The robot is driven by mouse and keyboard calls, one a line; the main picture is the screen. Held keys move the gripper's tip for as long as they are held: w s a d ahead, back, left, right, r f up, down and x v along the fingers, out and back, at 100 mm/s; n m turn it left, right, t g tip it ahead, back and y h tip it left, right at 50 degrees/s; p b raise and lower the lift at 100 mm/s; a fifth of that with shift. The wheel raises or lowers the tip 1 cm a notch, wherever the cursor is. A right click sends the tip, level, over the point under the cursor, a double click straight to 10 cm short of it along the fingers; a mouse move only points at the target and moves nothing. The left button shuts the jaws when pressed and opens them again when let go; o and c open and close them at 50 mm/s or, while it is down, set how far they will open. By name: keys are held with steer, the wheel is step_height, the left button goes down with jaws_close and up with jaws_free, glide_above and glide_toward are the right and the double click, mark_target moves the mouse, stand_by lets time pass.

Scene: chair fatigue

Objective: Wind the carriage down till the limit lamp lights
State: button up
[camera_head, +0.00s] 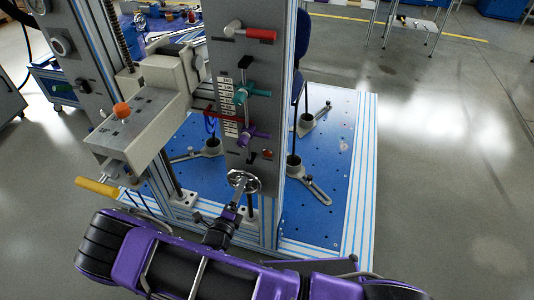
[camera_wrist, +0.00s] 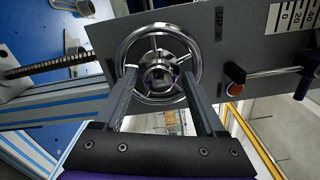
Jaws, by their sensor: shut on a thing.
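A chrome handwheel (camera_head: 244,181) sits at the bottom of the grey front panel (camera_head: 243,60); its spokes and hub show in the wrist view (camera_wrist: 160,31). My gripper (camera_head: 238,190) is at the wheel. In the wrist view its two fingers (camera_wrist: 159,76) lie on either side of the hub, shut on the handwheel. The grey carriage (camera_head: 145,125), with an orange knob and yellow handle, stands left of the panel. A red pointer (camera_head: 218,112) lies by the white scale (camera_head: 228,108). A small orange-red lamp (camera_head: 267,153) is above the wheel, also in the wrist view (camera_wrist: 236,89); I cannot tell if it is lit.
Red (camera_head: 261,34), teal (camera_head: 257,92) and purple (camera_head: 256,135) handles stick out from the panel. A blue perforated base plate (camera_head: 318,215) with clamps lies behind it.

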steer(key=o, duration=1.2)
steer(key=shift+w+d+r, duration=0.1)
steer(key=shift+w+r, duration=0.05)
steer(key=shift+w, duration=0.3)
steer(key=shift+w+d+r, duration=0.1)
steer(key=shift+w, duration=0.3)
steer(key=shift+c, duration=0.2)
steer(key=shift+o, duration=0.2)
steer(key=shift+s+a, duration=0.25)
steer(key=shift+s, duration=0.15)
steer(key=shift+p+v, duration=0.4)
steer(key=shift+v, duration=1.85)
steer(key=shift+d+f, duration=0.15)
steer(key=shift+s+m, duration=0.1)
steer(key=shift+m, duration=4.1)
